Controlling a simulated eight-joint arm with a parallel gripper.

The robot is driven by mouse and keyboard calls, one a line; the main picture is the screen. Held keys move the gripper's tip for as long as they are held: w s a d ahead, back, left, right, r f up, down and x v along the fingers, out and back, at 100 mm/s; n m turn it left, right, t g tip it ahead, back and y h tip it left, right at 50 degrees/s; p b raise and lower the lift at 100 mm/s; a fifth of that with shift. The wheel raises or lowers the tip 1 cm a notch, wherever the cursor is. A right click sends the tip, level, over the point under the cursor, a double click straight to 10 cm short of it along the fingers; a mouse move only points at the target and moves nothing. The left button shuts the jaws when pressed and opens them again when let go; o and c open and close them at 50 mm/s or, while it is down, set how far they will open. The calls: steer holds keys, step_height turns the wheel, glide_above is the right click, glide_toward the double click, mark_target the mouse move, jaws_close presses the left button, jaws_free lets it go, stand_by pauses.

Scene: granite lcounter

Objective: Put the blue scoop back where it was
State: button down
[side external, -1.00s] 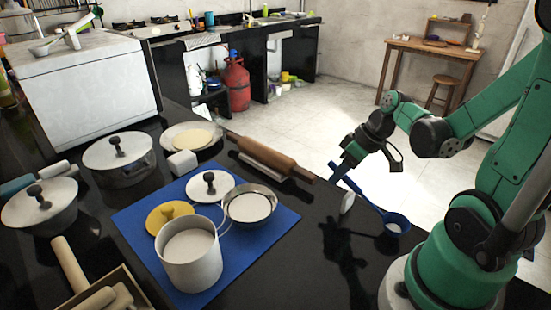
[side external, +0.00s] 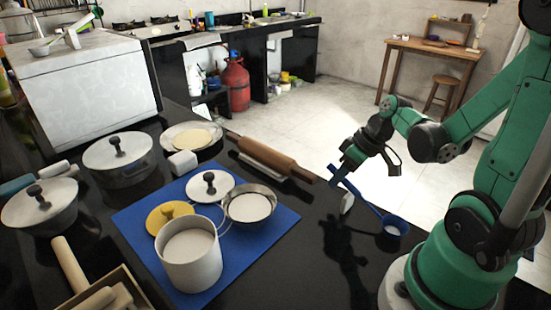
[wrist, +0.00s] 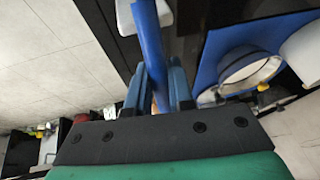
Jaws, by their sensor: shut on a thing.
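The blue scoop (side external: 394,228) is at the right of the counter in the side view, its round bowl towards my base and its long handle slanting up and left. My gripper (side external: 342,170) is shut on the handle near its far end. In the wrist view the blue handle (wrist: 151,45) runs between the two fingers of my gripper (wrist: 157,85). A small white piece (side external: 346,203) stands beside the handle, and something white (wrist: 140,14) shows behind the handle in the wrist view. I cannot tell whether the scoop touches the counter.
A rolling pin (side external: 270,158) lies on a white holder left of the scoop. A blue mat (side external: 283,222) holds a white pot (side external: 192,268), a metal bowl (side external: 232,218) and lids. Dark counter around the scoop is mostly clear, and the counter edge is close behind it.

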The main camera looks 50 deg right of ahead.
steer(key=shift+f, duration=0.2)
steer(key=c, duration=0.7)
jaws_free()
steer(key=shift+r, duration=0.1)
steer(key=shift+v, duration=2.65)
steer(key=w+a+r+t, duration=0.1)
steer(key=a, duration=0.3)
steer(key=w+a+r+t+h, duration=0.1)
steer(key=w+a, duration=0.1)
steer(key=a, duration=0.1)
steer(key=w+a+r+h, duration=0.1)
steer(key=w+a+r, duration=0.1)
steer(key=a, duration=0.2)
steer(key=shift+a+r+m+t, duration=0.1)
steer(key=shift+a+m+t, duration=0.2)
steer(key=shift+t, duration=0.1)
